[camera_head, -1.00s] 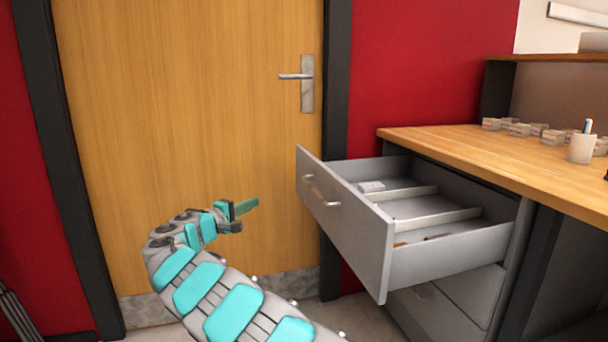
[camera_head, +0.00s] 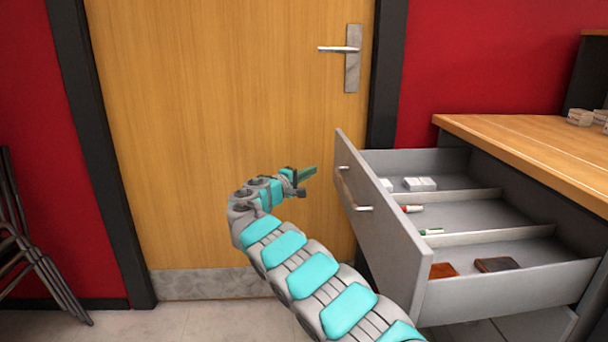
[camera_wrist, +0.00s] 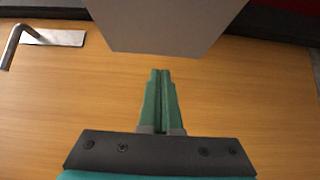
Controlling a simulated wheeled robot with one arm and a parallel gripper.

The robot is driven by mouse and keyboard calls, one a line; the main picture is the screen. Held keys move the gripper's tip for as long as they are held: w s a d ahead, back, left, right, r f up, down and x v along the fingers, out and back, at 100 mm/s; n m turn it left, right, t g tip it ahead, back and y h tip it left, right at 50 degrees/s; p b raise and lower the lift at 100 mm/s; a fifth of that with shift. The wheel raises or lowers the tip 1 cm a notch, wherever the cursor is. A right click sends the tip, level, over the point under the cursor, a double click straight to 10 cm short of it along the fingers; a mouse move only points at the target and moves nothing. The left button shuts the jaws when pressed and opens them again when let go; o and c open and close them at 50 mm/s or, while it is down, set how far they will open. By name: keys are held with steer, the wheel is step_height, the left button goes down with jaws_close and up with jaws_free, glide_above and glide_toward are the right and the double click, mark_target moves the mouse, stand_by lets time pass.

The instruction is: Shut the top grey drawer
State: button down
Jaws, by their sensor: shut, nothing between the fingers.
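The top grey drawer (camera_head: 385,225) stands pulled far out under the wooden counter, with its bar handle (camera_head: 353,189) on the front panel. In the wrist view the shut green fingers (camera_wrist: 159,98) point toward a grey panel (camera_wrist: 165,25), likely the drawer front.
A wooden door (camera_head: 230,120) with a metal lever handle (camera_head: 340,49) stands behind my gripper. The wooden counter (camera_head: 535,145) overhangs the drawer at right. Folded chairs (camera_head: 38,255) lean at the far left. Floor (camera_head: 205,318) is clear near the door.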

mark_target(337, 164)
steer(key=w+d, duration=0.1)
steer(key=d, duration=0.1)
steer(key=w+d, duration=0.1)
steer(key=d, duration=0.2)
steer(key=shift+w+d+r+p, duration=0.15)
steer(key=shift+w+d+p, duration=0.2)
steer(key=shift+w+d, duration=0.05)
steer(key=shift+d, duration=0.3)
steer(key=d+b, duration=0.2)
steer(key=d, duration=0.3)
steer(key=d+b, duration=0.3)
steer(key=d, duration=0.3)
steer(key=w+d+b, duration=0.1)
steer(key=d+b, duration=0.2)
steer(key=d, duration=0.3)
steer(key=shift+f, duration=0.35)
steer(key=d, duration=0.6)
steer(key=w+d, duration=0.1)
steer(key=d, duration=0.6)
steer(key=d+b, duration=0.1)
steer(key=d, duration=0.6)
steer(key=shift+w+r, duration=0.25)
steer(key=shift+d, duration=0.1)
steer(key=shift+f, duration=0.1)
